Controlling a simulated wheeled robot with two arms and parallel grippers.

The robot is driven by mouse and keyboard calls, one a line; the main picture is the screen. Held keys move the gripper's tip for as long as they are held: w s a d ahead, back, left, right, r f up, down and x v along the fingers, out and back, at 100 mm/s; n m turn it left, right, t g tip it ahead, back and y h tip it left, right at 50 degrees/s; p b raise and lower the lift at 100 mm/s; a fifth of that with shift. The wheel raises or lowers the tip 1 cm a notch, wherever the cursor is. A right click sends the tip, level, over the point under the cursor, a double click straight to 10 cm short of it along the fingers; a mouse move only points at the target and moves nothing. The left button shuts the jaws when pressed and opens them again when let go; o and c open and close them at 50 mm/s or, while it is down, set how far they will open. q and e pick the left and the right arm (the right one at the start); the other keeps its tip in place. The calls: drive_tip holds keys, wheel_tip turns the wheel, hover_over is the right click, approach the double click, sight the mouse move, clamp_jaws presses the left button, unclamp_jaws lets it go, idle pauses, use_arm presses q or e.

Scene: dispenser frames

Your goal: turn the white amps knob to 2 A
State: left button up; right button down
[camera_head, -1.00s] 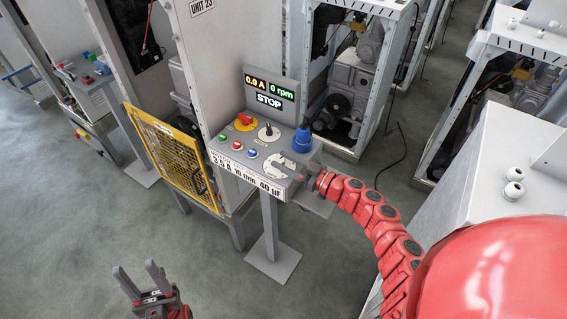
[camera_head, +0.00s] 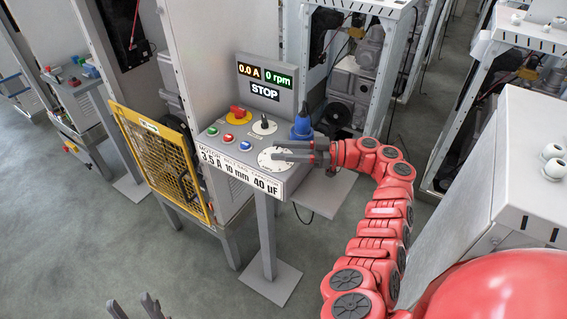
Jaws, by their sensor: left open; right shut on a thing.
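The control panel (camera_head: 226,153) stands on a post, with a round white dial (camera_head: 267,164) at its right front. My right gripper (camera_head: 280,154) reaches in from the right over this dial and is shut on the white amps knob at its middle. The fingers hide the knob and its pointer, so I cannot read its setting. The display (camera_head: 265,82) reads 0.0 A, 0 rpm and STOP. My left gripper (camera_head: 137,310) is open and empty at the bottom edge, partly cut off.
A red-and-yellow switch (camera_head: 238,114), a black selector (camera_head: 264,124), a blue plug (camera_head: 302,124) and small push buttons (camera_head: 229,138) crowd the panel around the dial. A yellow mesh guard (camera_head: 160,165) stands at left. A plate below reads 3.5 A, 10 mm, 40 µF.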

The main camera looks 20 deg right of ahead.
drive_tip(key=shift+w+a+f+n+g+y+b, duration=0.1)
drive_tip(key=shift+f+n+g+y+b, duration=0.15)
drive_tip(key=shift+n+g+b, duration=0.9)
drive_tip(key=shift+m+b, duration=0.4)
drive_tip(key=shift+m, duration=0.15)
drive_tip(key=c, duration=0.8)
unclamp_jaws()
drive_tip(key=shift+c, duration=0.2)
drive_tip(key=o, duration=0.4)
drive_tip(key=shift+a, duration=0.15)
drive_tip(key=shift+r+t, duration=0.1)
drive_tip(key=shift+t, duration=0.15)
drive_tip(key=shift+d, duration=0.25)
